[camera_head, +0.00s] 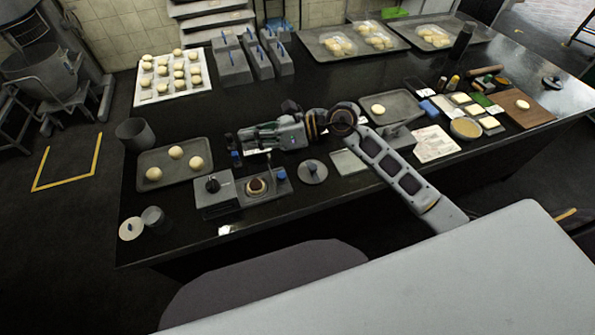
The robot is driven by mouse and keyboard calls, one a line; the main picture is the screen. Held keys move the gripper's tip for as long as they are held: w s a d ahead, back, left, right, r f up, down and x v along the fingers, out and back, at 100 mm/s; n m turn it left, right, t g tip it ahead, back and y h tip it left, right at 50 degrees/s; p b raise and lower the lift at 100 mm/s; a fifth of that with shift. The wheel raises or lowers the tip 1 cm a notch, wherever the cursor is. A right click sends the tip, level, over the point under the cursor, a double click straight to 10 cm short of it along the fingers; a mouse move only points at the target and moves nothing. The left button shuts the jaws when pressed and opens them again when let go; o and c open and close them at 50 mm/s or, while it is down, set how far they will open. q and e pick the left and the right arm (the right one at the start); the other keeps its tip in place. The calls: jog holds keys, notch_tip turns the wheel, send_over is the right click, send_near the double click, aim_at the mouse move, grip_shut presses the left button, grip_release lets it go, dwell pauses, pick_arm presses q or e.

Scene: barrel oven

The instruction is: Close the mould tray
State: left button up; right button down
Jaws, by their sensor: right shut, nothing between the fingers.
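A low grey unit (215,205) with a black knob stands at the front left of the black counter. A flat part on its right side, which looks like the mould tray (268,197), holds a round brown mould (256,186) and has a small blue piece at its right end. The tray appears to stick out from the unit. My right gripper (236,146) is above and behind the unit, pointing left. It is shut and empty, apart from the tray. My left gripper is not in view.
A tray with several dough balls (153,160) lies left of the unit. A round grey lid (313,171) and a flat pale plate (350,162) lie to its right. A grey cup (152,217) stands at the front left.

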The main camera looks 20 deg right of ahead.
jog(key=d+f+n+g+h, duration=0.3)
jog(key=d+f+h, duration=0.7)
jog(key=d, duration=0.6)
jog(key=shift+w+f+n+g+h, duration=0.3)
jog(key=shift+f+n, duration=0.45)
jog(key=shift+n, duration=0.15)
jog(key=shift+p+x, duration=0.85)
jog(key=shift+x, duration=4.15)
jog(key=shift+a, duration=0.1)
